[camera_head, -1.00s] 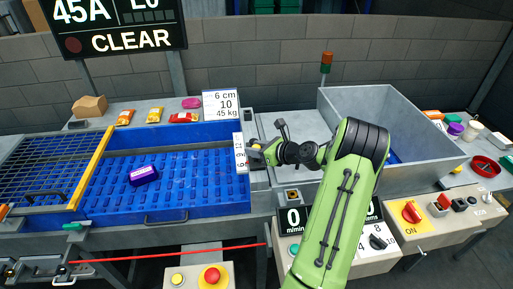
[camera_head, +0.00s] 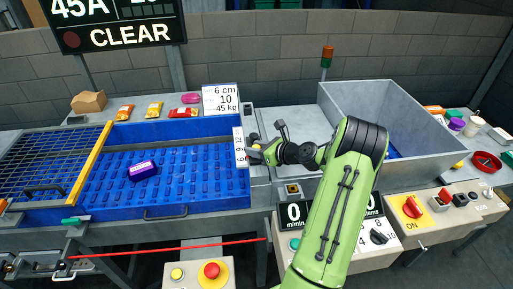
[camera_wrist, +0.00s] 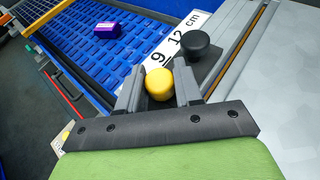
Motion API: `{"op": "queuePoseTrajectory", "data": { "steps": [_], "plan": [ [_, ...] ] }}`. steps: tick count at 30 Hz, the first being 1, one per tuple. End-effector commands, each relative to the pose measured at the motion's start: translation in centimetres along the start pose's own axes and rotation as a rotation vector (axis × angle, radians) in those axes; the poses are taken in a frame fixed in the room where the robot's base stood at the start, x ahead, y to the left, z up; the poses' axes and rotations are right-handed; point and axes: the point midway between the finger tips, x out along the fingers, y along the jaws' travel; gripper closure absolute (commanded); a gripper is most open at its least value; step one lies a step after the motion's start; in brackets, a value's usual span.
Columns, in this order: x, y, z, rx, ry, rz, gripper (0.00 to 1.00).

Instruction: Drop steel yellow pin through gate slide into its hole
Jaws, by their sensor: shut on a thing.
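The yellow pin (camera_wrist: 159,84) shows its rounded yellow head in the wrist view, between the two fingers of my gripper (camera_wrist: 160,90). My gripper is shut on it. In the head view my gripper (camera_head: 256,153) is at the right end of the blue conveyor, beside the white scale plate (camera_head: 239,148). The gate slide is partly hidden by my gripper. The scale plate reads 9 and 12 cm in the wrist view, with a black knob (camera_wrist: 195,44) beside it. The pin's shank and its hole are hidden, so I cannot tell whether it is inserted.
A purple package (camera_head: 143,171) lies on the blue conveyor (camera_head: 190,185). A yellow bar (camera_head: 91,165) edges the mesh guard (camera_head: 45,165) at left. A large grey bin (camera_head: 390,110) stands right of my gripper. Control boxes (camera_head: 440,215) line the front right.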

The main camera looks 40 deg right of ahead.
Motion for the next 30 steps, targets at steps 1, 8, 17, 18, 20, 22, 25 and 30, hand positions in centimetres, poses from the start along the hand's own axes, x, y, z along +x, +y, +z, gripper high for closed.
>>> {"op": "queuePoseTrajectory", "data": {
  "steps": [1, 8, 17, 18, 20, 22, 25, 30],
  "plan": [
    [0.1, 0.0, -0.2, 0.0, 0.0, 0.0, 1.0],
    [0.3, 0.0, -0.7, 0.001, 0.0, 0.0, 1.0],
    [0.2, -0.1, -0.8, 0.002, 0.004, -0.003, 0.36],
    [0.2, -0.1, -0.8, 0.002, 0.005, -0.003, 0.36],
    [0.2, -0.1, -0.9, 0.002, 0.006, -0.003, 0.36],
    [0.2, -0.1, -0.9, 0.003, 0.007, -0.004, 0.36],
    [-0.2, -0.2, -1.0, 0.004, 0.008, -0.006, 0.36],
    [-3.6, -0.3, -0.8, 0.005, 0.007, -0.009, 0.36]
  ]
}}
